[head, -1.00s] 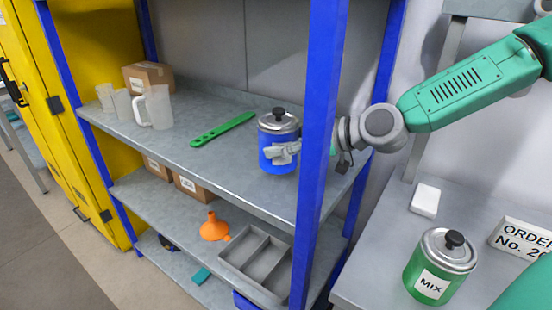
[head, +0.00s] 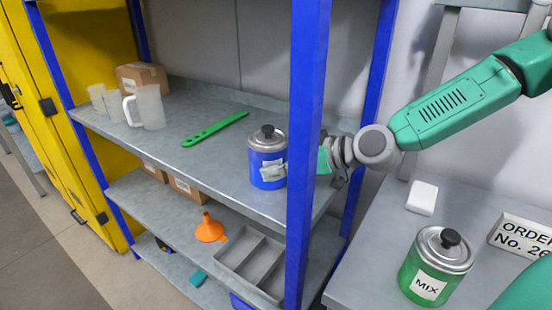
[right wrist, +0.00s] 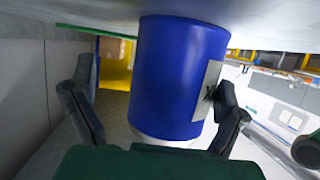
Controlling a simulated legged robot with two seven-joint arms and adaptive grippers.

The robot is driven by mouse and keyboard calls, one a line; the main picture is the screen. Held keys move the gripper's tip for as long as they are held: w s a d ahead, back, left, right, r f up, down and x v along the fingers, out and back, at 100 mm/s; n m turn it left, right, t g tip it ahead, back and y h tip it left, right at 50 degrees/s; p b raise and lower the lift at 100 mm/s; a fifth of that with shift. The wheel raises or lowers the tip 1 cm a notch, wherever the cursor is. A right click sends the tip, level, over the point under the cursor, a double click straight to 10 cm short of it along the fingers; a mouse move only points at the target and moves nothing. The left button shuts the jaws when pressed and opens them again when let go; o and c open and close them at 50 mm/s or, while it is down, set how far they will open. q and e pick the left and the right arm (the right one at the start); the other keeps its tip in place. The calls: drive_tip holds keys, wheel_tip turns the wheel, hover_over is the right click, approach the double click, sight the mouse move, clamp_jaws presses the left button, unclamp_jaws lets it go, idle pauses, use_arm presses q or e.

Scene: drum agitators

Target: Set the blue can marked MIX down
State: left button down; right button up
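The blue can (head: 268,160) with a silver lid and black knob is upright at the shelf's right part, near the front edge, and appears to rest on the shelf. My right gripper (head: 272,173) is around it, coming from the right. In the right wrist view the blue can (right wrist: 180,80) is between the two fingers of the right gripper (right wrist: 155,105). A gap shows beside the left finger, and the right finger is close to the white label. Only part of a letter shows on that label. My left gripper is not in view.
A blue post (head: 305,150) stands just right of the can. The shelf (head: 205,165) also holds a green spatula-like tool (head: 215,129), a pitcher (head: 148,107) and a box (head: 142,76). A green can marked MIX (head: 435,266) stands on the right table. Free shelf lies left of the blue can.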

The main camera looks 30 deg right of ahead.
sight(286, 155)
drive_tip(key=shift+d, duration=0.15)
drive_tip(key=shift+a+r, duration=0.3)
drive_tip(key=shift+a, duration=0.1)
drive_tip(key=shift+s+a+r, duration=0.2)
drive_tip(key=s, duration=0.1)
drive_tip(key=s+r+p, duration=0.1)
drive_tip(key=shift+s+d+r+p, duration=0.25)
drive_tip(key=shift+s+r+p, duration=0.1)
drive_tip(key=shift+s+r, duration=0.05)
drive_tip(key=s+d, duration=0.1)
drive_tip(key=s+d+p, duration=0.1)
drive_tip(key=d, duration=0.1)
drive_tip(key=shift+r, duration=0.2)
drive_tip(key=shift+s+d, duration=0.25)
drive_tip(key=shift+s, duration=0.15)
drive_tip(key=shift+s+a+r, duration=0.1)
drive_tip(key=shift+a, duration=0.35)
drive_tip(key=shift+a+r, duration=0.1)
drive_tip(key=shift+a, duration=0.3)
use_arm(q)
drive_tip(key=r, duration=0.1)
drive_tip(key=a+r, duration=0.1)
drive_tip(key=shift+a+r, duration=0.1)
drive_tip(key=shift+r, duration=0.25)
use_arm(e)
drive_tip(key=shift+d, duration=0.1)
